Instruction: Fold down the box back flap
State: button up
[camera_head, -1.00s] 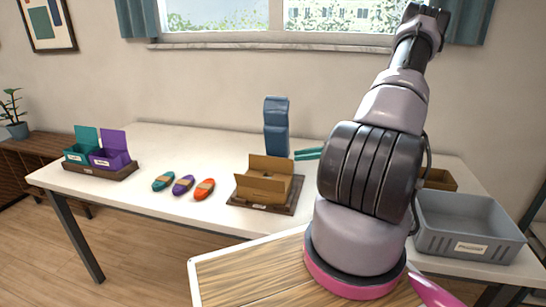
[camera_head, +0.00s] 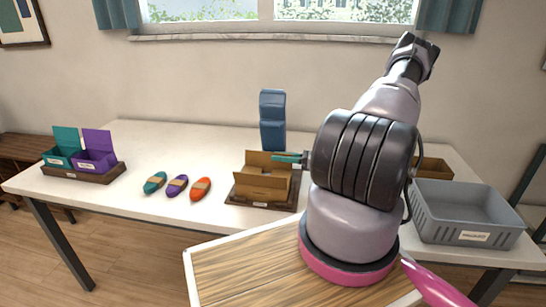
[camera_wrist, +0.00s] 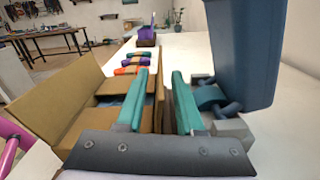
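An open cardboard box (camera_head: 262,182) sits on a dark base on the white table. Its back flap (camera_head: 262,157) stands up, and the wrist view also shows this flap (camera_wrist: 159,100). The front flap (camera_wrist: 50,100) stands up too, at the left of the wrist view. My gripper (camera_head: 276,158) has teal fingers and is at the box's back right. In the wrist view my gripper (camera_wrist: 160,72) is open, with one finger over the box and the other behind the back flap. The flap's edge shows between the fingers; contact cannot be told.
A tall blue object (camera_head: 272,120) stands behind the box, close to my right finger in the wrist view. Teal, purple and orange cord bundles (camera_head: 177,186) lie left of the box. Teal and purple bins (camera_head: 95,160) stand far left. A grey bin (camera_head: 465,213) stands right.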

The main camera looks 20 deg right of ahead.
aim_at(268, 160)
jog(key=shift+x, duration=1.35)
grip_shut()
